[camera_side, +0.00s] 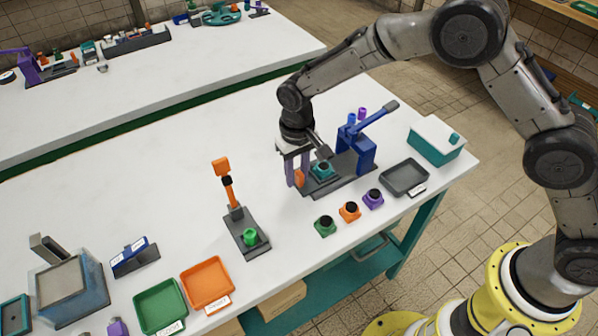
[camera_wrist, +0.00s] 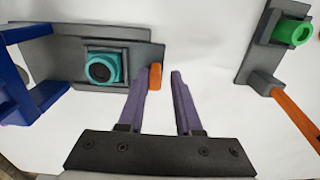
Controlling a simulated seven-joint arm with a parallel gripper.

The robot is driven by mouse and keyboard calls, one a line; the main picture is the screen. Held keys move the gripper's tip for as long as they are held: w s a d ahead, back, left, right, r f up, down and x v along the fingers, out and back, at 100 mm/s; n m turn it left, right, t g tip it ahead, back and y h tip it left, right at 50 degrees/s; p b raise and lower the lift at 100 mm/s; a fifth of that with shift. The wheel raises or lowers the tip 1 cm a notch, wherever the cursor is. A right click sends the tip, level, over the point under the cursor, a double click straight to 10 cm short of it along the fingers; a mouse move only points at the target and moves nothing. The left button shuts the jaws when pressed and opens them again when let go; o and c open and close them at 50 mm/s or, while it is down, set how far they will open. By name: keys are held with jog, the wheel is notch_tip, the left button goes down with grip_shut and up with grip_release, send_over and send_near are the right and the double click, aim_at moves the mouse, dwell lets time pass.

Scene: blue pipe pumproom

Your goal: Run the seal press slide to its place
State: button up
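A blue press (camera_side: 358,148) with a grey-tipped lever stands on a dark grey base plate (camera_side: 345,185) at the right of the near bench. A square slide carrying a teal part with a dark round centre (camera_side: 322,170) sits on this plate, apart from the blue frame; the part also shows in the wrist view (camera_wrist: 102,68). An orange grip (camera_wrist: 155,77) stands at the plate's end away from the blue frame. My gripper (camera_side: 298,174) has its purple fingers apart, pointing down. In the wrist view the orange grip lies between the fingertips, close to the left finger, with a gap to the right one.
A second press with an orange lever (camera_side: 230,190) and a green part (camera_side: 250,237) stands left of my gripper. Green (camera_side: 325,226), orange (camera_side: 349,211) and purple (camera_side: 373,199) small parts sit in front. A grey tray (camera_side: 405,178) and teal box (camera_side: 437,140) are at the right.

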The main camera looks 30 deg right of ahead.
dwell(0.3)
notch_tip(320, 180, up, 14)
dwell(0.5)
jog(key=shift+d+f, duration=0.1)
